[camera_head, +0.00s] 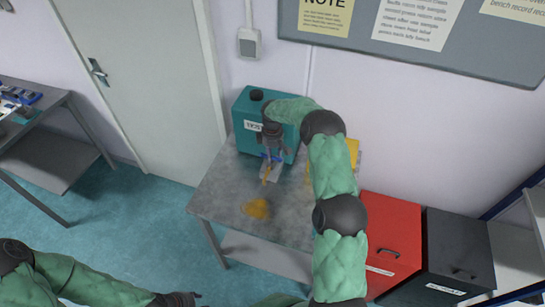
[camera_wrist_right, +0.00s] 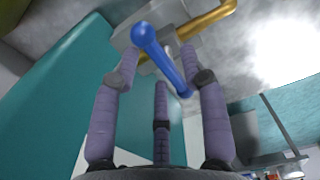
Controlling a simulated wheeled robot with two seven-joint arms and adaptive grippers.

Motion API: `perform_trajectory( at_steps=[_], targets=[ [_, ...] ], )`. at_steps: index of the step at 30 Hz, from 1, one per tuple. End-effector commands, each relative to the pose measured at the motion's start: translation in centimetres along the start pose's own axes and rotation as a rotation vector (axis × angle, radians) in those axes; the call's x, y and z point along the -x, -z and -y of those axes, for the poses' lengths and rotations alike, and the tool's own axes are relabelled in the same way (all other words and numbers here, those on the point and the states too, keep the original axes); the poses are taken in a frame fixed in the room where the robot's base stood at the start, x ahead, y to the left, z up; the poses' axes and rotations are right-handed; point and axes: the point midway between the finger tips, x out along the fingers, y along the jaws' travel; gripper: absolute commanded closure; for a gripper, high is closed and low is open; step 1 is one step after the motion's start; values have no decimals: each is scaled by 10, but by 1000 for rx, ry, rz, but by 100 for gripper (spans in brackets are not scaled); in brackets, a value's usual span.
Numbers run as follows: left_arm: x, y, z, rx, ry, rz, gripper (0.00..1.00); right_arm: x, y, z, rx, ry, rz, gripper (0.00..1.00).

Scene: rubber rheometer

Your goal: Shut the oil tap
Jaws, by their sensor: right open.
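The oil tap has a blue lever (camera_wrist_right: 170,65) with a round knob and a brass spout (camera_wrist_right: 212,18); in the head view its spout (camera_head: 266,175) shows low in front of the teal tank (camera_head: 245,112). My right gripper (camera_head: 269,155) is at the tap, in front of the tank. In the right wrist view its three fingers (camera_wrist_right: 160,68) are spread, with the lever crossing between them; I cannot tell whether any finger touches it. My left gripper (camera_head: 183,298) is low at the bottom edge, far from the tap; its fingers are too small to read.
The grey table (camera_head: 218,185) carries the tank and a brown-yellow oil puddle (camera_head: 257,208). A yellow object (camera_head: 353,152) is partly hidden behind my right arm. Red (camera_head: 393,235) and black (camera_head: 455,250) bins stand right of the table. The floor at left is open.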

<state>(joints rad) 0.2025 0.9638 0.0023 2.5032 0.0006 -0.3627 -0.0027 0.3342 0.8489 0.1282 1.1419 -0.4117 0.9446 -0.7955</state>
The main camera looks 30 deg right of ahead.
Motion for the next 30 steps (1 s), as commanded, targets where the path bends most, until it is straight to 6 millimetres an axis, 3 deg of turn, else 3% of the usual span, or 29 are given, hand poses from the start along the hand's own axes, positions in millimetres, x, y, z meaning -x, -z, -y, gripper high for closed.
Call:
perform_trajectory(
  at_steps=[9,15,30],
  targets=[
    [0,0,0,0,0,0,60,64,1,0,-1,-2,-2,56],
    [0,0,0,0,0,0,60,90,0,-1,-2,-1,-1,56],
    [0,0,0,0,0,0,60,98,0,0,-1,1,0,56]
  ],
)
